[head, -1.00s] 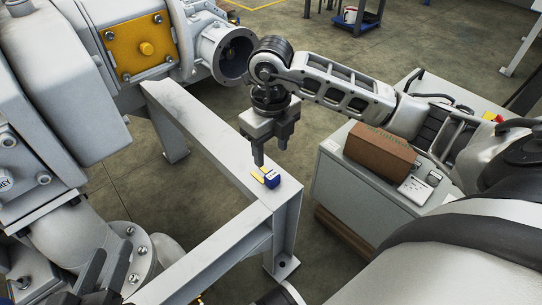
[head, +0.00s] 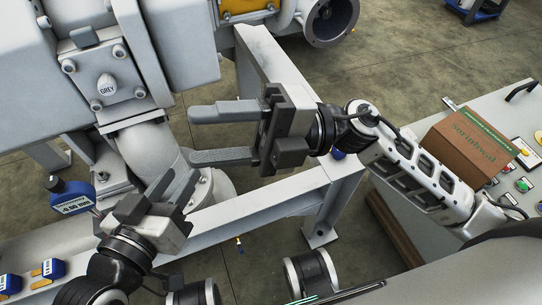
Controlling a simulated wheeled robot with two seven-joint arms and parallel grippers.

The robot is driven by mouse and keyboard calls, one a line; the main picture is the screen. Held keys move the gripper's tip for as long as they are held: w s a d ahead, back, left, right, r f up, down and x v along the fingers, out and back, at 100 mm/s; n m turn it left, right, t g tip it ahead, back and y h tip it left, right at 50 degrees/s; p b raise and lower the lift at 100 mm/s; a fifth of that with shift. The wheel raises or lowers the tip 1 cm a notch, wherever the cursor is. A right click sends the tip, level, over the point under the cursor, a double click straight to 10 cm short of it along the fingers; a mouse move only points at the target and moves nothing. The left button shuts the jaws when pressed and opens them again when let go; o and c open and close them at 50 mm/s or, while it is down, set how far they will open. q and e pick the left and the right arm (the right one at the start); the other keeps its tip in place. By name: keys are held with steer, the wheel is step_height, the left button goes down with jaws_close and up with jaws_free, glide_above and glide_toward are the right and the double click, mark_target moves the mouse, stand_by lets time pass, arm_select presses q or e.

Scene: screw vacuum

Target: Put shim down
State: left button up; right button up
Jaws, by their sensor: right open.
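A small blue block (head: 338,155) sits on the far end of the grey beam, mostly hidden behind my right wrist. It may be the shim or its holder; its yellow part is hidden. My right gripper (head: 192,134) is open and empty, its two long grey fingers pointing left above the pipe and flange. My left gripper (head: 181,176) is at lower left, fingers pointing up and right with an empty gap between them. It is beside a blue gauge (head: 70,198) with a small display.
Blue blocks with yellow parts (head: 48,268) stand at the lower left edge. The beam frame (head: 250,209) crosses the middle. A pump (head: 108,90) fills the upper left. A brown box (head: 468,140) rests on a control cabinet (head: 483,107) at right.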

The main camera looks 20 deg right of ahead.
steer(key=w+d+m+t+h, duration=0.3)
steer(key=m+t, duration=0.7)
steer(key=m, duration=0.2)
steer(key=w+d+m+t+h, duration=0.3)
steer(key=m+t+h, duration=0.1)
steer(key=m+t, duration=0.6)
steer(key=s+d+f+m+g+h, duration=0.1)
steer(key=s+f+m+g+h, duration=0.2)
steer(key=f+m, duration=0.7)
step_height(320, 180, down, 2)
steer(key=g+h, duration=0.2)
steer(key=g, duration=0.1)
steer(key=shift+s+m+h, duration=0.15)
steer(key=shift+m+h, duration=0.25)
